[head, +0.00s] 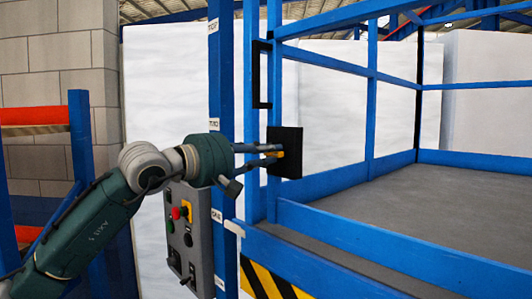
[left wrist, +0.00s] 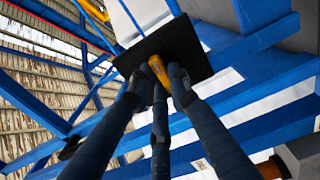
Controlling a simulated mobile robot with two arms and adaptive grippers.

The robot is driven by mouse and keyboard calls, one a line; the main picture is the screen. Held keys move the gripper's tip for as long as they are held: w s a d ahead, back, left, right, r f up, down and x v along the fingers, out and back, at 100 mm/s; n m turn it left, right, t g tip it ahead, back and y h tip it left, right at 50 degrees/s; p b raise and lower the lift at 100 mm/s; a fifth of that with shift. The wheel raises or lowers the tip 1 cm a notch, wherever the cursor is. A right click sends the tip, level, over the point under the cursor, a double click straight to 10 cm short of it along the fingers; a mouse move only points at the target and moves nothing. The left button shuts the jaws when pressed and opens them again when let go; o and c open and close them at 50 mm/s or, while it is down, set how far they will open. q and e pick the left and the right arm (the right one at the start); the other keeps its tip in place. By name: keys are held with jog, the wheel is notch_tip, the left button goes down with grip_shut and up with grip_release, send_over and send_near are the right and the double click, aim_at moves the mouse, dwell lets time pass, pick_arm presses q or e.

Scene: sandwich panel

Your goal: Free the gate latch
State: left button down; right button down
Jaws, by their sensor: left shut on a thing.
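The gate latch shows as a black plate (head: 291,139) on the blue gate post, with a small yellow-orange latch knob (head: 278,154) on it. In the left wrist view the black plate (left wrist: 193,52) and the yellow latch knob (left wrist: 158,71) are straight ahead. My left gripper (head: 270,153) comes in from the left and is shut on the latch knob. In the left wrist view its fingers (left wrist: 160,84) close around the knob's sides and hide part of it. My right gripper is in neither view.
A grey control box (head: 186,235) with red, yellow and green buttons hangs on the blue post below my left arm. A black vertical handle (head: 261,74) is above the latch. Blue rails (head: 345,184) enclose the grey platform floor (head: 450,205). A blue rack with an orange beam (head: 35,115) stands at left.

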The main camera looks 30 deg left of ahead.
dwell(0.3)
pick_arm(q)
jog(key=c, duration=1.6)
grip_release()
jog(key=v, duration=1.2)
